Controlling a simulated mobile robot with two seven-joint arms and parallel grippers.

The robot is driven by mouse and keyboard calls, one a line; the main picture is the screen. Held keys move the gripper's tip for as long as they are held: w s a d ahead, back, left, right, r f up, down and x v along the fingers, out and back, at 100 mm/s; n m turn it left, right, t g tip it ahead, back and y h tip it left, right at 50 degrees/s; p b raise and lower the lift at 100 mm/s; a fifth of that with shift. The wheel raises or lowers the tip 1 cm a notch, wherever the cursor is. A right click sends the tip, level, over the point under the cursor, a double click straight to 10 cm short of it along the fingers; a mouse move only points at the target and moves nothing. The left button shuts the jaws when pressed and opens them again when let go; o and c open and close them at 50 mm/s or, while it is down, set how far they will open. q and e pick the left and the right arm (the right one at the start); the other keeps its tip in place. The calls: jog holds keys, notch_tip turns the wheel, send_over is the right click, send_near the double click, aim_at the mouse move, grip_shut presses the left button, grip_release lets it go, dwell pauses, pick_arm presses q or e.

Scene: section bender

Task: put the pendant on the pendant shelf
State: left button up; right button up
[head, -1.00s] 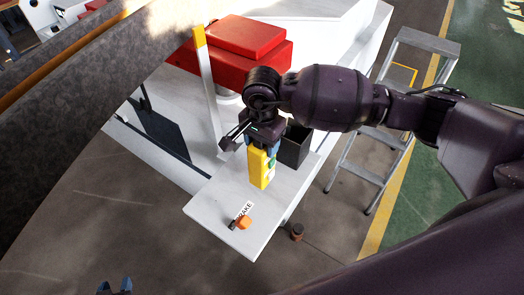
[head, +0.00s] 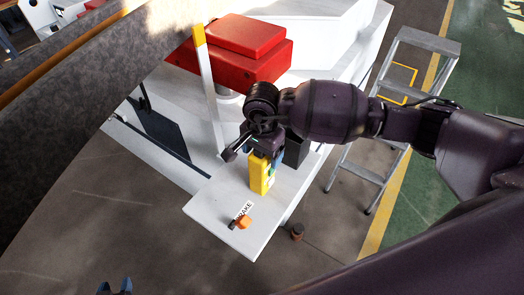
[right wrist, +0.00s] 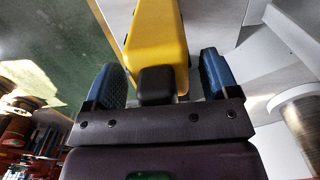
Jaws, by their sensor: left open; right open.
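The yellow pendant (head: 260,175) stands upright on the white shelf (head: 216,207) that juts toward me in the head view. In the right wrist view the yellow pendant body (right wrist: 156,42) lies ahead. A dark block (right wrist: 156,86) at its near end sits between the open blue fingers of the right gripper (right wrist: 160,80), with gaps on both sides. My left gripper (head: 115,287) is low at the bottom edge of the head view, far from the shelf, open and empty.
A dark open box (head: 297,148) stands behind the pendant, partly hidden by my arm. An orange knob (head: 243,222) and a lettered label sit near the shelf's front end. A red machine block (head: 235,55) and grey stepladder (head: 385,130) stand beyond.

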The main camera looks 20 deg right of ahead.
jog(key=shift+r, duration=0.25)
notch_tip(320, 180, up, 12)
jog(key=shift+f, duration=0.1)
dwell(0.4)
dwell(0.3)
